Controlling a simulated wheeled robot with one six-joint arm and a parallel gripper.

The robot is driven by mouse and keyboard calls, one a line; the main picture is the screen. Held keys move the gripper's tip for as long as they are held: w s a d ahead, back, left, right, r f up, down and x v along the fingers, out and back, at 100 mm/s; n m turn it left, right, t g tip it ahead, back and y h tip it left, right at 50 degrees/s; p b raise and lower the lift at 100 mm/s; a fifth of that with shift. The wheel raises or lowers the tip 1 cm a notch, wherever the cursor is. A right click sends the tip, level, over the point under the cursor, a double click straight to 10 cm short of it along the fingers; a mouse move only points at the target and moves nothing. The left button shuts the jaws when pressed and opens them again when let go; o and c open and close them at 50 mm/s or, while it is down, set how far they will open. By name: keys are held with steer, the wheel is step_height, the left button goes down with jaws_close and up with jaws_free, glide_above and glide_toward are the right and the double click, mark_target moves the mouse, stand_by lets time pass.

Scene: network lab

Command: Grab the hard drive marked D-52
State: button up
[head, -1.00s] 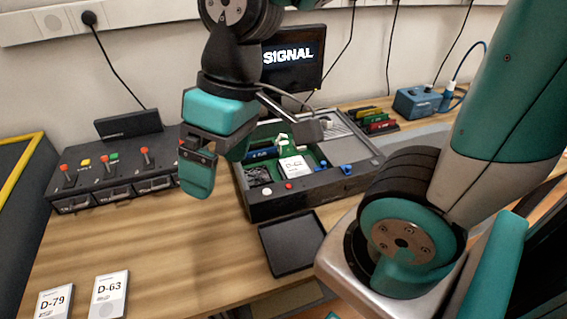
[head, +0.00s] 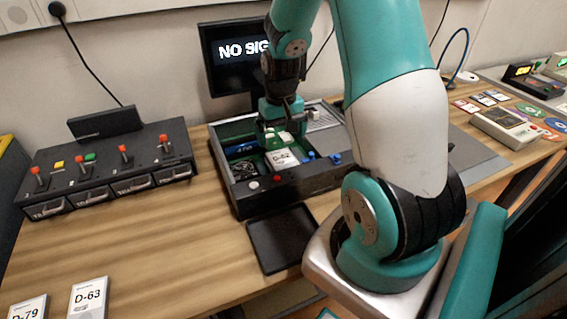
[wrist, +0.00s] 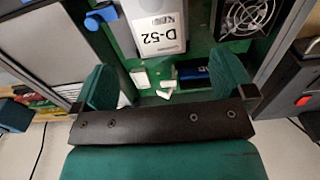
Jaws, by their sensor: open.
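The hard drive marked D-52 (wrist: 157,27) is a white-labelled slab with a grey body, lying in the open dark case (head: 243,203) over a green board. Its label also shows in the head view (head: 281,158), partly below my gripper. My gripper (wrist: 163,66) is open and empty above the case, with its two green fingers on either side of the drive's near end in the wrist view. The fingers look apart from the drive; the height between them is hard to tell. In the head view my gripper (head: 278,128) is partly hidden against the case.
Drives marked D-63 (head: 88,298) and D-79 (head: 28,309) lie at the table's front left. A black tray (head: 282,240) sits before the case. A dark bay unit (head: 110,180) with red levers stands left. A monitor (head: 232,70) is behind. Inside the case are a fan (wrist: 247,15) and small white parts.

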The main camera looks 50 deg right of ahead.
mark_target(282, 159)
step_height(282, 159, down, 8)
steer(key=shift+d+r, duration=0.15)
stand_by(0.3)
steer(key=shift+c, duration=0.5)
steer(key=c, duration=1)
steer(key=shift+o, duration=0.2)
steer(key=shift+r, duration=0.1)
